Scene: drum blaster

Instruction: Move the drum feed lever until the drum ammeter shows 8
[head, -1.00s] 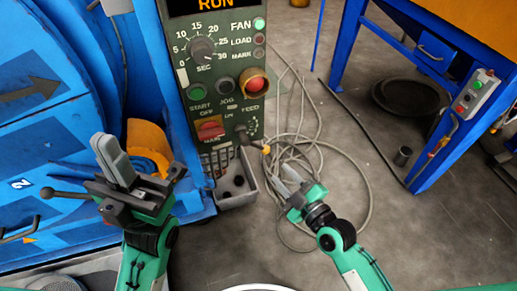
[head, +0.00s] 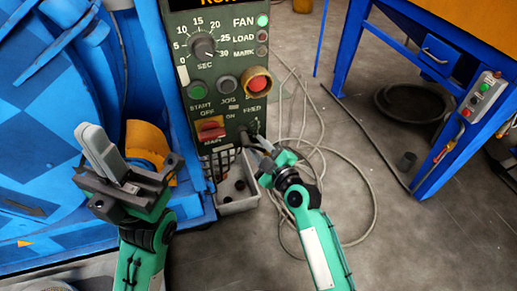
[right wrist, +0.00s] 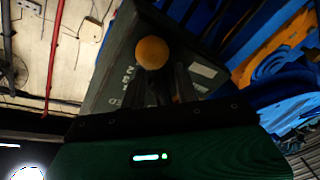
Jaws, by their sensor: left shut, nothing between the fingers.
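The drum feed lever sits at the FEED mark (head: 252,124) on the lower right of the green control panel (head: 222,62). My right gripper (head: 258,148) is at the lever's end, which it largely hides in the head view. In the right wrist view the lever's orange ball knob (right wrist: 152,52) is just by the fingertips; I cannot tell whether the fingers touch or grip it. My left gripper (head: 97,145) is shut and empty, in front of the blue drum (head: 60,120). The ammeter is not recognisable in either view.
The panel carries a SEC dial (head: 204,47), buttons, a red main switch (head: 211,130) and a lit FAN lamp (head: 263,20). Loose cable (head: 373,205) lies on the floor. A blue frame (head: 440,165) stands at the right.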

